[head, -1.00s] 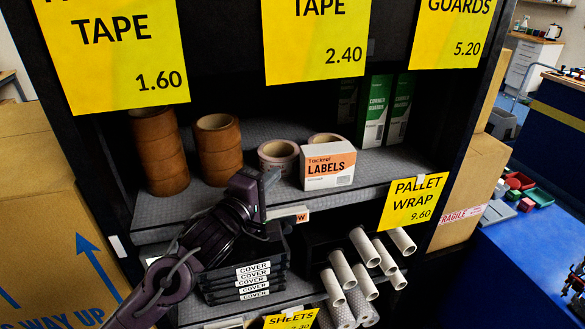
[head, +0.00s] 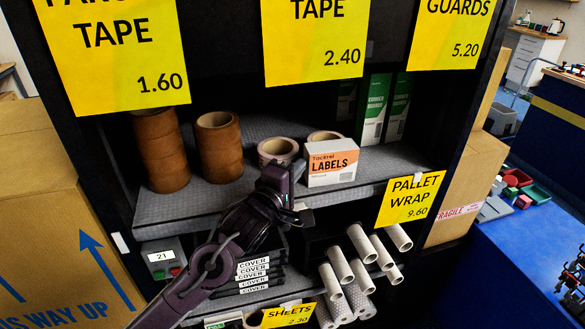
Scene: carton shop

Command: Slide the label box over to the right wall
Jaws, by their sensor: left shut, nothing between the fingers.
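The label box (head: 332,167), white and orange with "LABELS" on its front, stands upright on the grey upper shelf near its front edge. My left gripper (head: 286,178) is shut and empty at the box's left side, in front of a tape roll. Its fingertips are very close to the box's left face; I cannot tell if they touch. The right wall (head: 462,130) of the shelf unit is dark and stands beyond a stretch of bare shelf. My right gripper is not in view.
Tape rolls (head: 219,147) stand left of the box, and another roll (head: 325,136) is behind it. Green-and-white corner guard cartons (head: 374,108) stand at the back right. A yellow pallet wrap sign (head: 411,199) hangs at the shelf's front edge. The shelf right of the box is clear.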

